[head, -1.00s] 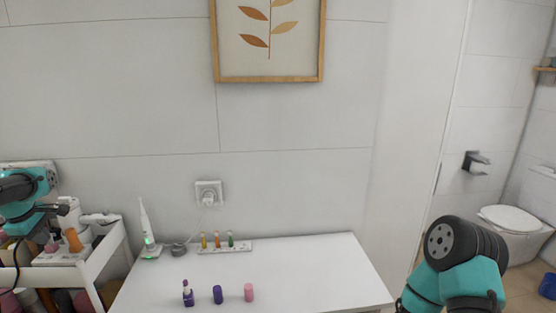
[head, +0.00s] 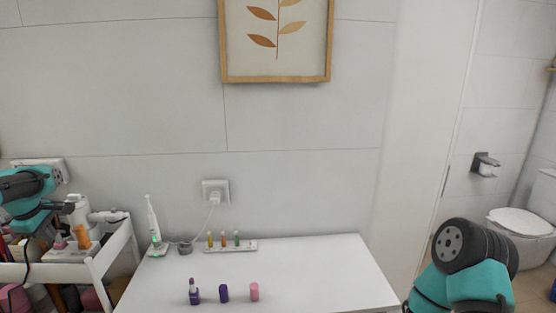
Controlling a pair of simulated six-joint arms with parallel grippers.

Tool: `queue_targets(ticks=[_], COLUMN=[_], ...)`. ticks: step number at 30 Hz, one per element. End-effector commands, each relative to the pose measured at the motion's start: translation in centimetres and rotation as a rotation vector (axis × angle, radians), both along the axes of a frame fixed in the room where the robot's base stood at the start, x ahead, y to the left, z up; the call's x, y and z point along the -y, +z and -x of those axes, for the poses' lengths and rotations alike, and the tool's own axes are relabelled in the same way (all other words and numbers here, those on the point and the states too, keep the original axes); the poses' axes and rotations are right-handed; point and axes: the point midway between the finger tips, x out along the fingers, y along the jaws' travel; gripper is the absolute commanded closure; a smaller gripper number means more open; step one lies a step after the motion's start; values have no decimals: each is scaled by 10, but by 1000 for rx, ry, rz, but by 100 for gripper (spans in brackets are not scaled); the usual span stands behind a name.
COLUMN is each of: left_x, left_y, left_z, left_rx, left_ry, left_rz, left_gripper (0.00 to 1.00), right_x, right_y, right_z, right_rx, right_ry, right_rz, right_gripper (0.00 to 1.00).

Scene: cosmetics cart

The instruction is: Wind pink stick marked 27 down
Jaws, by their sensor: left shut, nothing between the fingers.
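A small pink stick (head: 59,243) stands beside an orange stick (head: 82,237) in a white holder on the cart at the left. No number can be read on it at this size. A short pink cylinder (head: 254,291) stands upright on the white table, also with no readable mark. My right gripper is out of view; only my right arm shows at the lower right.
The white cart (head: 104,256) holds several items on its lower level. On the white table (head: 320,270) stand a purple lipstick (head: 194,292), a purple cylinder (head: 223,293), a rack (head: 230,247) with three coloured sticks and a white electric toothbrush (head: 153,225). The table's right half is clear.

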Motion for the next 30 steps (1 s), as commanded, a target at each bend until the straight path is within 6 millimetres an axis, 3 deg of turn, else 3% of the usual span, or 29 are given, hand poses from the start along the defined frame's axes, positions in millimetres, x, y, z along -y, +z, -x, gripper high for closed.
queue_targets(ticks=[18, 30], left_x=[0, 1], left_y=[55, 57], left_z=[0, 0], left_rx=[2, 0], left_ry=[0, -5], left_rz=[-1, 0], left_gripper=[100, 100], right_x=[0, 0], right_y=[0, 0], right_z=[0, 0], right_rx=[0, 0], right_ry=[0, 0], right_rz=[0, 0], right_gripper=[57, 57])
